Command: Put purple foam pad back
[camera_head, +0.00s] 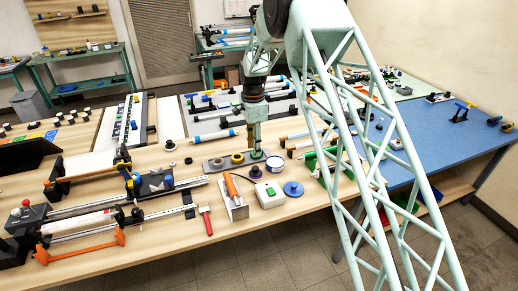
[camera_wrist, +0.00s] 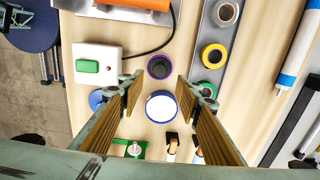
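A small round dark piece with a purple rim (camera_wrist: 160,67), which looks like the purple foam pad, lies on the wood bench just beyond my fingertips in the wrist view. It also shows in the head view as a dark purple disc (camera_head: 256,171), in front of my gripper (camera_head: 257,150). In the wrist view my gripper (camera_wrist: 159,84) is open, with its two ribbed fingers wide apart and nothing held between them. A white disc with a blue rim (camera_wrist: 161,106) shows below, in the gap between the fingers. The pad's own place cannot be told.
A grey strip (camera_wrist: 205,75) with a yellow ring (camera_wrist: 214,56), a pale roll (camera_wrist: 227,13) and a green ring (camera_wrist: 207,88) lies at right. A white box with a green button (camera_wrist: 97,64) and its black cable lie left. A blue disc (camera_head: 293,188) is near the bench edge.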

